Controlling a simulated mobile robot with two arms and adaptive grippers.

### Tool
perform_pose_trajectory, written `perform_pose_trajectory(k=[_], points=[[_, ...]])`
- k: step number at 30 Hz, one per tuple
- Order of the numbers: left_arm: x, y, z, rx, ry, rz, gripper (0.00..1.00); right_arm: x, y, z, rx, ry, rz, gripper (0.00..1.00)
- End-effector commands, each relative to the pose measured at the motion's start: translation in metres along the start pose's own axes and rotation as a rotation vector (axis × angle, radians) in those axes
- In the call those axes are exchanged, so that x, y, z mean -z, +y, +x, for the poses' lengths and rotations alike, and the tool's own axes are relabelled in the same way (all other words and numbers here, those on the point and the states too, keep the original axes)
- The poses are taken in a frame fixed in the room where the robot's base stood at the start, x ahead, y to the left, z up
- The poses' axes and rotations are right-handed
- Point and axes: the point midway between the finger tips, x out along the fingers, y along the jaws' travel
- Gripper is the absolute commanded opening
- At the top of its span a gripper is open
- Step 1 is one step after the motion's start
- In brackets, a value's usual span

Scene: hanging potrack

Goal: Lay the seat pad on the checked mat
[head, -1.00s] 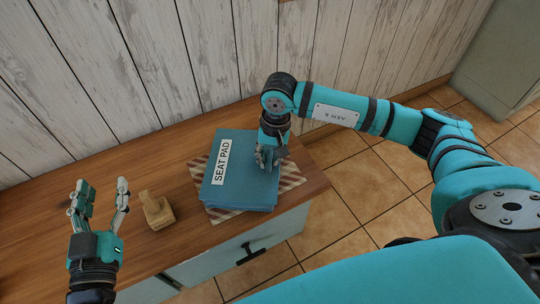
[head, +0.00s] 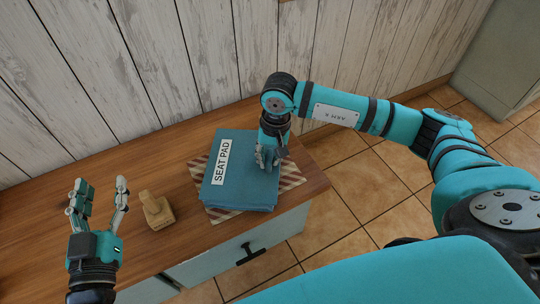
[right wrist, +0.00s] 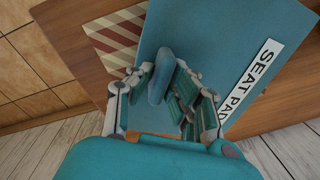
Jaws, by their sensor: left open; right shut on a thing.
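The blue seat pad (head: 235,187), with a white label reading SEAT PAD, lies flat over the checked mat (head: 291,178). Red and cream edges of the mat show on both sides of the pad. I cannot tell whether the pad's whole underside touches the mat. My right gripper (head: 267,162) is over the pad's right part. In the right wrist view, its fingers (right wrist: 160,82) are shut on a raised blue grip of the pad (right wrist: 205,40). My left gripper (head: 101,185) is open and empty, fingers up, left of the pad.
A small wooden block with a knob (head: 157,211) stands on the wooden counter (head: 130,165) between my left gripper and the pad. A plank wall (head: 180,60) rises behind. A drawer with a black handle (head: 250,253) is below the front edge. The counter ends right of the mat.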

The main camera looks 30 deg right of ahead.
Motion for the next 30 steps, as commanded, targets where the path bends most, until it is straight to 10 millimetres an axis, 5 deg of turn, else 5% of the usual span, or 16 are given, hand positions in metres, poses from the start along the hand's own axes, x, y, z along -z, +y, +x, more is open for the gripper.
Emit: perform_pose_trajectory(k=[10,11,16,22,28,30], points=[[0.0031,0.0003,0.0006,-0.001,0.017,0.0,0.51,0.0,0.0,0.0008,0.0,0.0,0.0,0.0],[0.0037,0.0003,0.0007,-0.001,0.019,0.0,0.51,0.0,0.0,0.0007,0.0,0.0,0.0,0.2],[0.004,0.0005,0.0008,-0.001,0.02,0.0,0.51,-0.0001,0.0,0.0007,0.0,0.0,0.0,0.42],[0.004,0.0006,0.0008,-0.002,0.02,0.0,0.51,-0.0001,0.0001,0.0008,0.0,0.0,0.0,0.43],[0.0038,0.0007,0.0008,-0.002,0.02,-0.001,0.51,-0.0002,0.0003,0.0011,-0.001,-0.001,0.0,0.69],[0.0037,0.0007,0.0008,-0.002,0.019,-0.001,0.51,-0.0002,0.0003,0.0011,-0.001,-0.001,0.0,0.7]])
